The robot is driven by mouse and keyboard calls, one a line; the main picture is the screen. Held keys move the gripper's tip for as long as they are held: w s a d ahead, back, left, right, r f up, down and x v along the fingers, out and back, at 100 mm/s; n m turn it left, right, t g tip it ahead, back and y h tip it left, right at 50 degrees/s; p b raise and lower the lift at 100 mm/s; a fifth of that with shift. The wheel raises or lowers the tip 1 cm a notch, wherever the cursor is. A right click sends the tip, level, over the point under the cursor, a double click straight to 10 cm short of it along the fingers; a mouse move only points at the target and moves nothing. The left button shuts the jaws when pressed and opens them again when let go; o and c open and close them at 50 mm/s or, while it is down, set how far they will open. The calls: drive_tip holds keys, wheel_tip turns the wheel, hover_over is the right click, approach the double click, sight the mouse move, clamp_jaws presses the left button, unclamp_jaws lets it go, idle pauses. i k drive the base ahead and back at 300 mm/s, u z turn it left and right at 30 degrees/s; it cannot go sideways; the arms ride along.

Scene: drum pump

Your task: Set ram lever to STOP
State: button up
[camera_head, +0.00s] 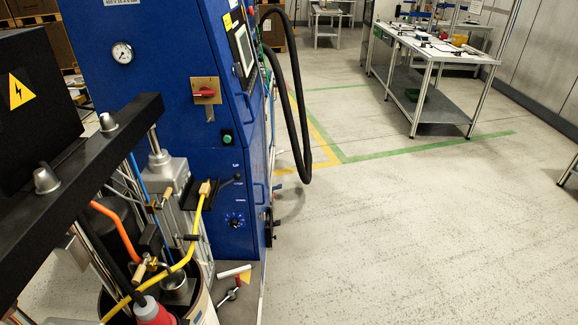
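The ram lever (237,177) is a thin dark lever with a small black ball end, on the lower front of the blue cabinet (165,90). It sticks out to the right and tilts slightly upward. Small white labels stand in a column beside it; the top one looks like UP, and the lower ones are too small to read surely. The ball end lies between the top label and the one below it; I cannot tell exactly which setting it is on. My gripper is not in view.
A black beam (75,185), yellow hose (188,250) and drum (200,305) crowd the left, close to the lever. A red rotary switch (205,91), green button (227,138) and black dial (235,220) share the cabinet front. A black cable (303,110) hangs right. The floor (420,230) at right is clear.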

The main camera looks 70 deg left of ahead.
sight(237, 176)
drive_tip(key=i, duration=1.2)
drive_tip(key=u, duration=3.75)
drive_tip(key=i, duration=1)
